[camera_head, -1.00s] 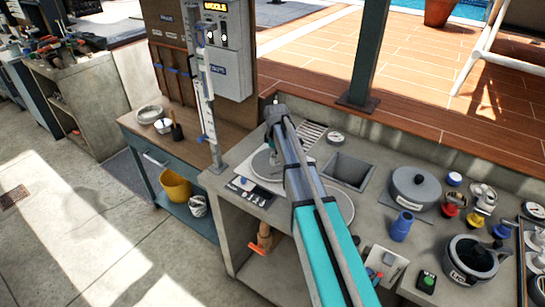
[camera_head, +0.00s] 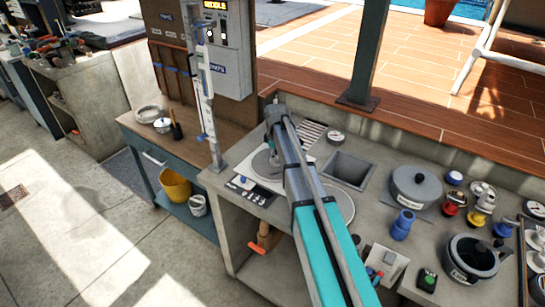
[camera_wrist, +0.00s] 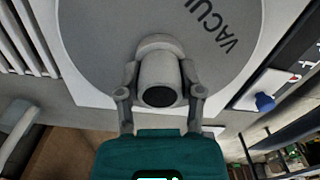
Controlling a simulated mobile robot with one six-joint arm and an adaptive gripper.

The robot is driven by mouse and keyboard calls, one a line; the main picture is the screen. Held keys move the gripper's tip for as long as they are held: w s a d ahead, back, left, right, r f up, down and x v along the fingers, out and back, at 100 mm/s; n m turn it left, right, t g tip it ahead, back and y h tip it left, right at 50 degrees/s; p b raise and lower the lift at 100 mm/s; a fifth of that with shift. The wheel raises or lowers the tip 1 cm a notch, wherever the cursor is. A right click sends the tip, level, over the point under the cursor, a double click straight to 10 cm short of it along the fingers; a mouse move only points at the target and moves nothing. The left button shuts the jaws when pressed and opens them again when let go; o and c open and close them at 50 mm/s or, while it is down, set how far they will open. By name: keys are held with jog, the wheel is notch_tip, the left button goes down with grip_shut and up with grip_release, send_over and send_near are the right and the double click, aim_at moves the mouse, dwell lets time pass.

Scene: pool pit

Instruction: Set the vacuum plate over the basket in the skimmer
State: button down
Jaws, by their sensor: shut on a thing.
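The vacuum plate (camera_wrist: 110,45) is a grey disc with "VACU…" lettering, seen close in the wrist view over a white square sheet. My gripper (camera_wrist: 159,85) is shut on the plate's round grey hose neck, one finger on each side. In the head view the plate (camera_head: 262,163) shows at the left of my arm, on or just above the white sheet; I cannot tell if it is lifted. A square opening (camera_head: 350,168) in the concrete counter lies to its right. A round pale rim (camera_head: 345,205) shows partly behind my arm. The basket is not clearly seen.
A small round gauge (camera_head: 335,137) lies behind the square opening.

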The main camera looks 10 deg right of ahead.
jog(key=shift+c, duration=0.8)
grip_release()
jog(key=shift+o, duration=0.8)
jog(key=shift+r, duration=0.2)
jog(key=shift+r+p, duration=2.35)
jog(key=shift+p, duration=0.15)
jog(key=shift+r, duration=0.1)
